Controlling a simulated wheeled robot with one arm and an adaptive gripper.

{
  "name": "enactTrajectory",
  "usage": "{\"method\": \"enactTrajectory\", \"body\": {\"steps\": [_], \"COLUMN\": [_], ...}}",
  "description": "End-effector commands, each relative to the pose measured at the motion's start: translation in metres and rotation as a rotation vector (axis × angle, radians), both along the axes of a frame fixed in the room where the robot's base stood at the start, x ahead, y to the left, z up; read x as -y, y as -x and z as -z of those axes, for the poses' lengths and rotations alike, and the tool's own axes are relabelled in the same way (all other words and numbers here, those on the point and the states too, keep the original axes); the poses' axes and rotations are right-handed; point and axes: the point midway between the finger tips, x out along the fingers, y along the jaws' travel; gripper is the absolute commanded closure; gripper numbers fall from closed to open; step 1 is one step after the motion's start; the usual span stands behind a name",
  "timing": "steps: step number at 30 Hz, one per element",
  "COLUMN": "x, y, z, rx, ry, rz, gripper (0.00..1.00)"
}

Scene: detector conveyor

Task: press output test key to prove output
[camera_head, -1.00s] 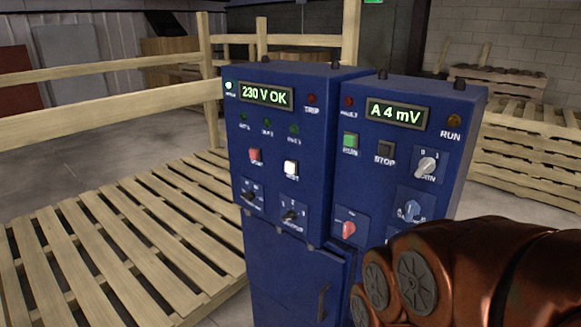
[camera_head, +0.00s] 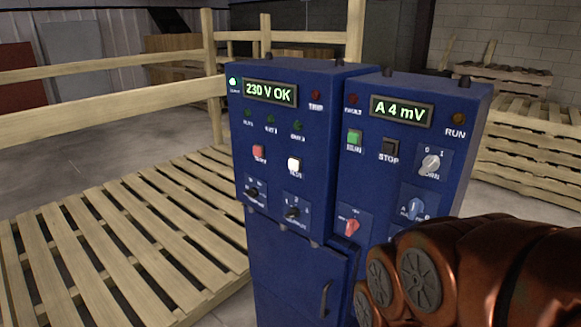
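A blue control cabinet has two panels. The left panel (camera_head: 277,120) has a lit display (camera_head: 270,93) reading "230 V OK". Below it are a red key (camera_head: 259,152) and a white key (camera_head: 293,164); their labels are too blurred to read surely, so I cannot tell which is the output test key. Two black rotary switches sit lower, one at the left (camera_head: 252,193) and one at the right (camera_head: 292,213). My copper-coloured arm fills the lower right and covers part of the right panel. My gripper is not in view.
The right panel's display (camera_head: 401,111) reads "A 4 mV". Below it are a green key (camera_head: 354,138), a black STOP key (camera_head: 389,148) and several knobs. A wooden pallet (camera_head: 120,235) lies at left, with wooden rails (camera_head: 110,103) behind. Stacked pallets (camera_head: 530,150) stand at right.

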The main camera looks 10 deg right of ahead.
Motion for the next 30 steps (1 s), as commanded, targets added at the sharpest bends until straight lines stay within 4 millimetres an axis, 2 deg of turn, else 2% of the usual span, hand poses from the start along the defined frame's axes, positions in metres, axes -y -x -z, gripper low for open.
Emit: {"method": "enactTrajectory", "body": {"steps": [1, 11, 30], "x": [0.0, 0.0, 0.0], "y": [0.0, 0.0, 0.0], "z": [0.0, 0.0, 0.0], "rx": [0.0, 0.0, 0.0], "ry": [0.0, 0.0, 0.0], "rz": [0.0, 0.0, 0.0], "gripper": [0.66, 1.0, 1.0]}}
